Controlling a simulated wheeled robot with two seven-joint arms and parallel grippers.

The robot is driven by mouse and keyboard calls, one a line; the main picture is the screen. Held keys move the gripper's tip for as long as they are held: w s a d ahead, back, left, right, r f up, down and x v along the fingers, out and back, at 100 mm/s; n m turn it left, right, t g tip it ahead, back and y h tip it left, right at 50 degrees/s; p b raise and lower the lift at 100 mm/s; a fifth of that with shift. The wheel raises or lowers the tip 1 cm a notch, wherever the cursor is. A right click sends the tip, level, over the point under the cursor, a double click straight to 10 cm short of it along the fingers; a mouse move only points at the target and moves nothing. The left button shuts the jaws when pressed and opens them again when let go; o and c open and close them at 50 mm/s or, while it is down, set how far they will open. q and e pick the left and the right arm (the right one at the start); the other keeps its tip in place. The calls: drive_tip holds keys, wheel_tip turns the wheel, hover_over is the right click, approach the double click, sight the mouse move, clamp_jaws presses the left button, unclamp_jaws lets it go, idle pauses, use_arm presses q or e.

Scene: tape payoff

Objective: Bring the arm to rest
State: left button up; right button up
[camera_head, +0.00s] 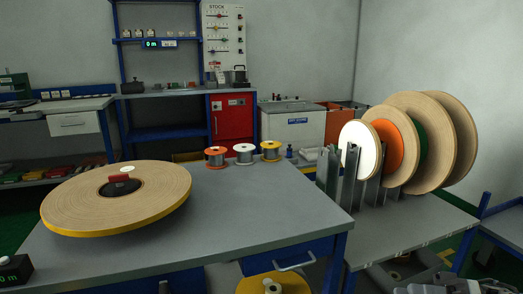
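My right arm with its gripper (442,285) shows as grey metal parts at the bottom right edge, low beside the right-hand bench. The frame cuts it off, and I cannot make out whether the fingers are open or shut. It appears apart from the reels. My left arm and gripper are not in view. A large tan tape reel with a yellow lower rim (82,205) lies flat at the left of the grey table (255,215), around a dark hub with a red top (120,180).
Three small spools (244,154) stand at the table's back edge. Several upright discs (440,140) fill a rack (348,185) on the right bench (400,235). A black display box (14,270) sits at lower left. The table's middle and right are clear. A yellow reel (290,285) shows below.

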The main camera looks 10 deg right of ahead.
drive_tip(key=w+a+f+m+t+h, duration=0.1)
drive_tip(key=a+f+t+h, duration=0.35)
drive_tip(key=a, duration=0.85)
drive_tip(key=w+a+f+m+t+h, duration=0.2)
drive_tip(key=a+f+t+h, duration=0.3)
drive_tip(key=a, duration=0.8)
drive_tip(key=s+a+f+n+g+h+b, duration=0.3)
drive_tip(key=s+a+f+h+b, duration=0.15)
drive_tip(key=s+b, duration=0.45)
use_arm(q)
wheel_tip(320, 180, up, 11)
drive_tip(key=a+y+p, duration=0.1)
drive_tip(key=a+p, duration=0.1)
drive_tip(key=p, duration=2.1)
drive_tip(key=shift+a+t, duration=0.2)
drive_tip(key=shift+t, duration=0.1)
use_arm(e)
drive_tip(key=d+r+m+g+h, duration=0.1)
drive_tip(key=d+r, duration=0.4)
drive_tip(key=r, duration=0.8)
drive_tip(key=shift+s+d+r+h, duration=0.2)
drive_tip(key=shift+s+h, duration=0.1)
drive_tip(key=shift+h, duration=0.3)
